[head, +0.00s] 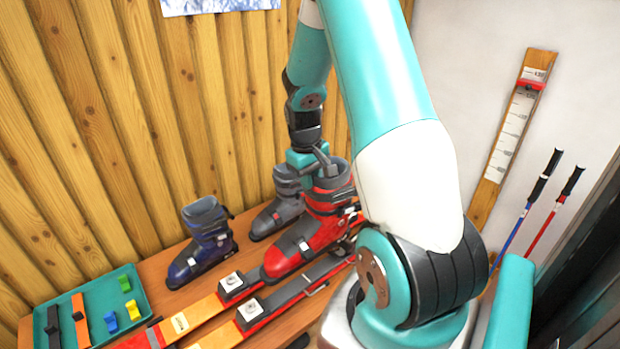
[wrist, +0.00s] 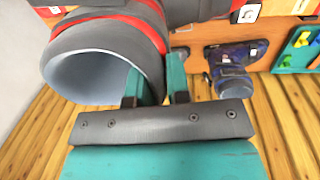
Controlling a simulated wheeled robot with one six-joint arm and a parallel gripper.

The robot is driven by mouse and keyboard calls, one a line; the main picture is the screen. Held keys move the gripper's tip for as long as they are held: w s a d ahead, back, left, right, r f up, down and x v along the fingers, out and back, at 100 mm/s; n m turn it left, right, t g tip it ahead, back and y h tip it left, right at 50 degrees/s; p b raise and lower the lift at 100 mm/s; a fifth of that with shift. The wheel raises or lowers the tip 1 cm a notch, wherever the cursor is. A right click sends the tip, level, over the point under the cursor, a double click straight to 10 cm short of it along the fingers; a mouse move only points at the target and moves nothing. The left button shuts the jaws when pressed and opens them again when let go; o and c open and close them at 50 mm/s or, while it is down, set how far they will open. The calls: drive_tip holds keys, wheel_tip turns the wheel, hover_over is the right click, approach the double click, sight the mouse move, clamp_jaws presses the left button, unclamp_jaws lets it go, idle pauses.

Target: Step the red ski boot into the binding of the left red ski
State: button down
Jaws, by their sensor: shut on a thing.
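The red ski boot (head: 306,236) is upright in the head view, its toe pointing to the lower left. My gripper (head: 312,160) is shut on its upper cuff; in the wrist view one finger is inside the grey cuff (wrist: 150,50) and one outside. Two red skis lie side by side on the bench. The boot is over the left ski (head: 203,308), just behind its toe piece (head: 232,284). I cannot tell whether its sole touches the ski. The right ski (head: 285,296) has its own toe piece (head: 250,312). The left heel piece is hidden.
A grey boot (head: 268,219) stands close behind the red one, and a blue boot (head: 205,243) to its left. A green tray (head: 98,296) with straps and small blocks lies at far left. Two poles (head: 545,200) and a wall gauge (head: 512,135) are at right.

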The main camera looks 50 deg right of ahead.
sight(308, 216)
drive_tip(key=shift+w, duration=0.45)
drive_tip(key=shift+a+f+b, duration=0.1)
drive_tip(key=shift+f+b, duration=0.45)
drive_tip(key=shift+f, duration=0.05)
drive_tip(key=shift+f+b, duration=3.05)
drive_tip(key=shift+f, duration=1)
drive_tip(key=shift+f+b, duration=1)
drive_tip(key=shift+f, duration=0.5)
drive_tip(key=c, duration=0.5)
unclamp_jaws()
drive_tip(key=shift+s, duration=0.1)
drive_tip(key=shift+r+p, duration=4.05)
drive_tip(key=shift+r, duration=0.95)
